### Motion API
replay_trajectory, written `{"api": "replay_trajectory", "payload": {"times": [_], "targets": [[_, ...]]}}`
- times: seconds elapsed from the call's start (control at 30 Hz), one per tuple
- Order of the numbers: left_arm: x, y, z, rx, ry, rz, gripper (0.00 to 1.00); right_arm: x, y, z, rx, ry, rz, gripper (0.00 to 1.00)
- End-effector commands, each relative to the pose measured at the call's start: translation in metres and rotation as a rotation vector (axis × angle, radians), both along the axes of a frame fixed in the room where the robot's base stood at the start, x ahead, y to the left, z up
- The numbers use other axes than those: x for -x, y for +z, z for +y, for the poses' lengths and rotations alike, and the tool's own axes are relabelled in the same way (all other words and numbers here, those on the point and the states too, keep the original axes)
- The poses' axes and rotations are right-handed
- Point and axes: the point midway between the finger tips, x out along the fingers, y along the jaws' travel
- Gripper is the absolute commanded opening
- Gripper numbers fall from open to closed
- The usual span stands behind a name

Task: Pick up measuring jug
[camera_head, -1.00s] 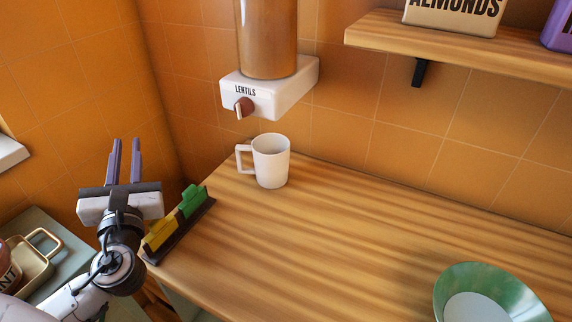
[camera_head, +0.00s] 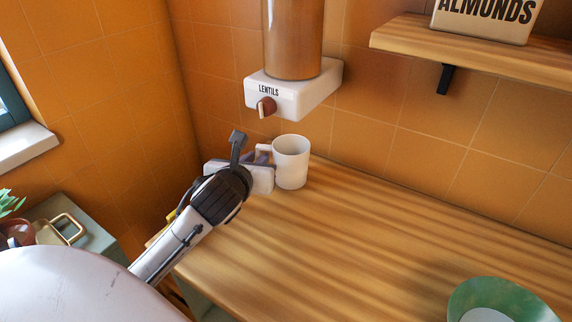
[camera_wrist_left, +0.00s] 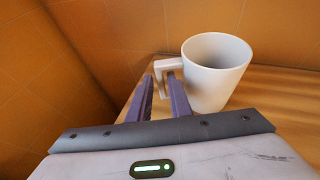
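The measuring jug is a white cup (camera_head: 292,162) with a squared handle, upright on the wooden counter below the lentils dispenser. It also shows in the left wrist view (camera_wrist_left: 214,75), its handle pointing left. My left gripper (camera_head: 262,155) is at the handle side of the jug. In the left wrist view its two purple fingers stand apart, with the outer bar of the handle between their tips and the right finger reaching toward the handle's opening. Whether they touch the handle cannot be told. My right gripper is out of view.
The white lentils dispenser (camera_head: 293,89) hangs on the tiled wall just above the jug. A green bowl (camera_head: 475,293) stands at the lower right of the counter (camera_head: 380,230). The counter between is clear. A shelf (camera_head: 475,55) is at upper right.

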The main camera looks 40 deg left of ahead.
Motion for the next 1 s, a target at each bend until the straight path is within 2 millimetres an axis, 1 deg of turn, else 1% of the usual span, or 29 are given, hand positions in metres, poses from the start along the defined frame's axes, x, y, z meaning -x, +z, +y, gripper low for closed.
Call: {"api": "replay_trajectory", "payload": {"times": [0.17, 0.3, 0.43, 0.53, 0.73, 0.83, 1.0], "targets": [[-0.012, -0.004, 0.006, 0.004, 0.002, -0.001, 0.18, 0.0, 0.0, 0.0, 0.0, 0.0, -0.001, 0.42], [-0.031, -0.01, 0.016, 0.006, 0.003, -0.002, 0.18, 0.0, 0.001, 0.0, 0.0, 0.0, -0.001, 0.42], [-0.044, -0.017, 0.023, 0.003, 0.001, 0.0, 0.18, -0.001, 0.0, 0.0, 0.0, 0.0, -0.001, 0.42], [-0.048, -0.019, 0.025, 0.001, -0.001, -0.001, 0.18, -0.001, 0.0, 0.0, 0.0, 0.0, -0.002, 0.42], [-0.048, -0.019, 0.025, 0.001, -0.001, -0.001, 0.18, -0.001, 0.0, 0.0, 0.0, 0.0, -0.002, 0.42], [-0.048, -0.019, 0.025, 0.001, -0.001, -0.001, 0.01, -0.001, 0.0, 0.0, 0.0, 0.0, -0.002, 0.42], [-0.048, -0.018, 0.025, 0.001, 0.0, -0.003, 0.0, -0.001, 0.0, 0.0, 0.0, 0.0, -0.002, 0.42]]}}
